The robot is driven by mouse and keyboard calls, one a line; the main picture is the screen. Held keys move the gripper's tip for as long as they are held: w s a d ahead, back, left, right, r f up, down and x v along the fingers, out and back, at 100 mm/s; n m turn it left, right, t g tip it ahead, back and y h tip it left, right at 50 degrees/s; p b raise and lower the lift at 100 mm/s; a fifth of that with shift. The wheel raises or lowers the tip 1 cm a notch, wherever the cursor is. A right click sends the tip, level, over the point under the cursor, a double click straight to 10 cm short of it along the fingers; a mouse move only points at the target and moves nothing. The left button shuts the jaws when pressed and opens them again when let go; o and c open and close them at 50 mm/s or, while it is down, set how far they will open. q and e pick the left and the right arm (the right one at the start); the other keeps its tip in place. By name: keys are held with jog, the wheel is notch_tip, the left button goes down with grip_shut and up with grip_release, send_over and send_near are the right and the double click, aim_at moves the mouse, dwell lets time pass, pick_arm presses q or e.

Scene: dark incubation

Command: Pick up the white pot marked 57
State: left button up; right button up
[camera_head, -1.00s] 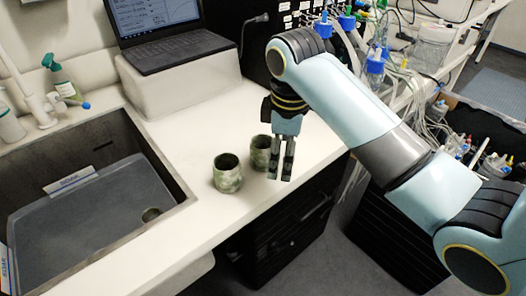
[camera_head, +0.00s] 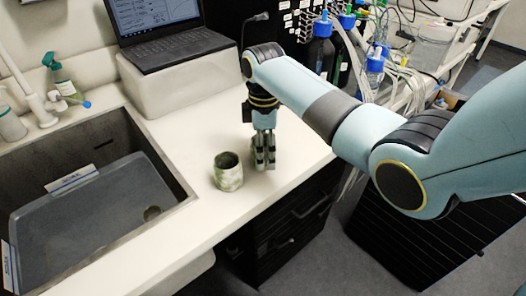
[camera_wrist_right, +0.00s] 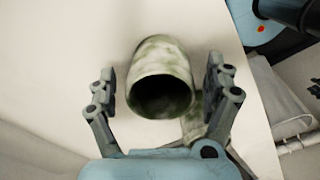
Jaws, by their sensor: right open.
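Two marbled white-and-green pots stand on the white counter; no number 57 can be read on either. In the head view one pot (camera_head: 228,171) stands upright near the front edge. The other is mostly hidden behind my right gripper (camera_head: 263,160), which points down just right of the first pot. My left gripper is out of view.
A sink (camera_head: 172,178) with a grey tub (camera_head: 80,215) is on the left. A laptop (camera_head: 160,38) on a white block (camera_head: 175,85) stands behind. Bottles (camera_head: 320,55) and tubing are at the back right. The counter in front of the block is clear.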

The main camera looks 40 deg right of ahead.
notch_tip(320, 180, down, 2)
jog(key=shift+c, duration=0.4)
jog(key=c, duration=1.2)
jog(key=shift+r, duration=0.1)
